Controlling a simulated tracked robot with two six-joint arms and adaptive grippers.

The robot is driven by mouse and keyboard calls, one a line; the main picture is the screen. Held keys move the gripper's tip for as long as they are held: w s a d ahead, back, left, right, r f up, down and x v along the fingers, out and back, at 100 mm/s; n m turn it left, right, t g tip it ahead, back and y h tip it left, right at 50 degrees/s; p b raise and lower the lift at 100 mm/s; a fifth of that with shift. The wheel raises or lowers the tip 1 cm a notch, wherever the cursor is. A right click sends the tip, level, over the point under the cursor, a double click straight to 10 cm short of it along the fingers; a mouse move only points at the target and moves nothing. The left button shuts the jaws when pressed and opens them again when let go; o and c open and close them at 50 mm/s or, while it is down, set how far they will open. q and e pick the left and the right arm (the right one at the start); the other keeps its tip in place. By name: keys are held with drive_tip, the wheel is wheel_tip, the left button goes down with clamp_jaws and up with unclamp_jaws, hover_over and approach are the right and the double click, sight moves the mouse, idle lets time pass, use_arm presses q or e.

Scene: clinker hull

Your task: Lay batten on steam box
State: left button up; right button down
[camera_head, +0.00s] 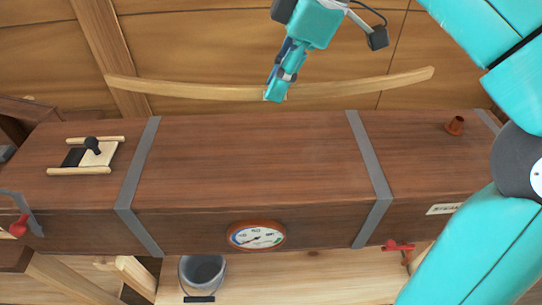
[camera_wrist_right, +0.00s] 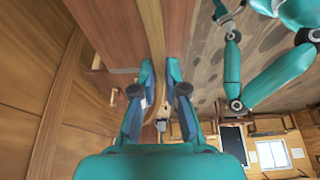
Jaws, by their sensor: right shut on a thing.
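The batten (camera_head: 370,88) is a long, pale, slightly bowed strip of wood. My right gripper (camera_head: 275,92) is shut on it near its middle, and it spans left to right just beyond the far edge of the steam box in the head view. In the right wrist view the batten (camera_wrist_right: 155,60) runs between the two fingers. The steam box (camera_head: 245,165) is a long brown wooden box with grey metal bands. A gap shows between batten and box top; its height is hard to judge. Part of my left arm (camera_wrist_right: 232,65) shows in the right wrist view, its gripper too small to read.
A dial gauge (camera_head: 256,235) is on the front. A bucket (camera_head: 202,272) stands below. The middle of the lid is clear.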

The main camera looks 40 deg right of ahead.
drive_tip(key=b, duration=0.2)
hover_over(269, 173)
drive_tip(key=d, duration=0.1)
drive_tip(key=f, duration=1.2)
drive_tip(key=shift+s+d+f, duration=0.1)
drive_tip(key=shift+s+f, duration=0.1)
drive_tip(key=shift+s, duration=0.15)
drive_tip(key=shift+f, duration=2.35)
drive_tip(key=shift+f, duration=0.15)
drive_tip(key=c, duration=1.2)
unclamp_jaws()
